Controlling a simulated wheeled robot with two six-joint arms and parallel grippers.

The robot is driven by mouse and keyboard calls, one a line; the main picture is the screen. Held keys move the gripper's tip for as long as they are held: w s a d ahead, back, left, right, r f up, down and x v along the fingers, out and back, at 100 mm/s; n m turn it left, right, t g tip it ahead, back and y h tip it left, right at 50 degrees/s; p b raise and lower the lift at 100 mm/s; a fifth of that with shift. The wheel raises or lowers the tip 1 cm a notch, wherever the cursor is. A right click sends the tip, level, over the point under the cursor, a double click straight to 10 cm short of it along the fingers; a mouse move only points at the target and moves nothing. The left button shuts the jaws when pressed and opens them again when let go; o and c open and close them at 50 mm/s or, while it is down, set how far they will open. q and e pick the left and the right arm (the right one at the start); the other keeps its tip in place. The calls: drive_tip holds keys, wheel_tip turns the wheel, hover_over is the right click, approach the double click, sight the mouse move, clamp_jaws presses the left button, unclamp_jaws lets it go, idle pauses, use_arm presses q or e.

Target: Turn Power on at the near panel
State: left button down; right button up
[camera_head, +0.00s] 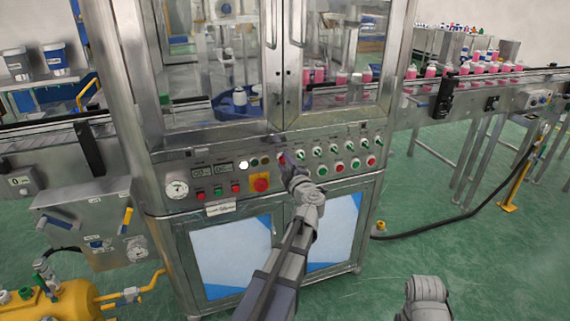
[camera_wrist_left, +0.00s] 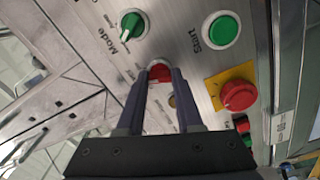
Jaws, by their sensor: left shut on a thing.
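The near panel (camera_head: 214,174) is a sloped steel face on the front of the glazed cabinet, with knobs, buttons and lamps. My left gripper (camera_head: 287,163) reaches up to the panel's middle. In the left wrist view its two dark fingers (camera_wrist_left: 160,78) are closed on a red knob (camera_wrist_left: 160,71), one finger on each side. The fingers hide part of the knob and its label, so I cannot read its setting. The green Mode knob (camera_wrist_left: 132,24) and green Start button (camera_wrist_left: 221,30) are close by.
A red emergency button (camera_wrist_left: 239,96) on a yellow plate sits beside the fingers, at lower left of them in the head view. Several green knobs (camera_head: 317,151) line the panel to the right. A conveyor (camera_head: 500,82) with pink bottles runs off right.

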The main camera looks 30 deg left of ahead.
use_arm(q)
drive_tip(key=shift+m, duration=0.6)
drive_tip(key=c, duration=0.6)
unclamp_jaws()
drive_tip(key=shift+o, duration=0.2)
drive_tip(key=v, duration=0.8)
